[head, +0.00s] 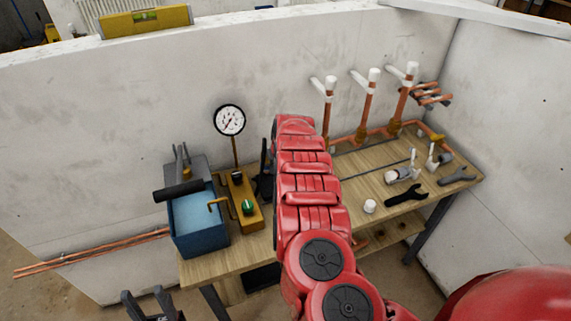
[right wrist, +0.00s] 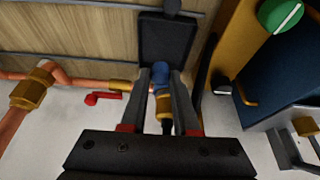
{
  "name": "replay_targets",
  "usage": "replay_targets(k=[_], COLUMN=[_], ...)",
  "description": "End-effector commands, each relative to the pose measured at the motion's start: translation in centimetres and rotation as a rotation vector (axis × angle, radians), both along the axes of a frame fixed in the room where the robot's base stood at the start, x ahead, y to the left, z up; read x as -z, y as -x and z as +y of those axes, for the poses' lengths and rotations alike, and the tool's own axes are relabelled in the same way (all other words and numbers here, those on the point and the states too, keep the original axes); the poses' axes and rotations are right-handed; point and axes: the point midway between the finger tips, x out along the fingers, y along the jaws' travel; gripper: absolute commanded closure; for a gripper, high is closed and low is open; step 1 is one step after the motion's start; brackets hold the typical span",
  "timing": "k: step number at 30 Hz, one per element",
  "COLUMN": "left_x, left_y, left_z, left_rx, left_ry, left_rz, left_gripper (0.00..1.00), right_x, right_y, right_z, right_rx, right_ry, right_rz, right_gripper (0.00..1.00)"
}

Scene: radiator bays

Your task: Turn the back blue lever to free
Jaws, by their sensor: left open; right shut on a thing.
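A blue lever (right wrist: 160,70) on a brass valve (right wrist: 163,103) shows in the right wrist view, at the end of a copper pipe. My right gripper (right wrist: 162,76) has its two dark fingers on either side of the blue lever and is shut on it. The lever's exact angle is hard to tell between the fingers. In the head view my red right arm hides the lever and the right gripper. My left gripper (head: 144,293) is open and empty at the lower left, in front of the bench.
A red lever (right wrist: 104,98) sits close beside the valve. On the wooden bench (head: 350,201) stand a yellow pump base (head: 243,207), a blue tank (head: 198,224), a gauge (head: 229,120) and upright copper pipes (head: 366,110). A black wrench (head: 407,194) lies at the right.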

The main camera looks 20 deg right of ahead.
Motion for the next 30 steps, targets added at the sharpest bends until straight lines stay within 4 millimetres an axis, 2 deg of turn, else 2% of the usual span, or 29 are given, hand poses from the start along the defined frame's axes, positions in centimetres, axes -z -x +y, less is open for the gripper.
replay_targets(k=[8,16,23,30], left_x=[-1.2,-1.1,0.0,2.2], left_y=[0.0,0.0,0.0,0.0], left_z=[0.0,0.0,0.0,0.0], left_rx=[0.0,0.0,0.0,0.0], left_ry=[0.0,0.0,0.0,0.0], left_rz=[0.0,0.0,0.0,0.0], left_gripper=[0.5,0.5,0.5,0.5], right_x=[-0.1,0.0,0.3,0.5], right_y=[0.1,0.2,0.2,0.1], right_z=[1.6,2.5,3.2,3.9], right_rx=[0.127,0.262,0.377,0.498], right_ry=[0.003,0.001,0.002,-0.001], right_rz=[0.0,-0.001,-0.002,-0.006], right_gripper=[1.0,1.0,1.0,1.0])
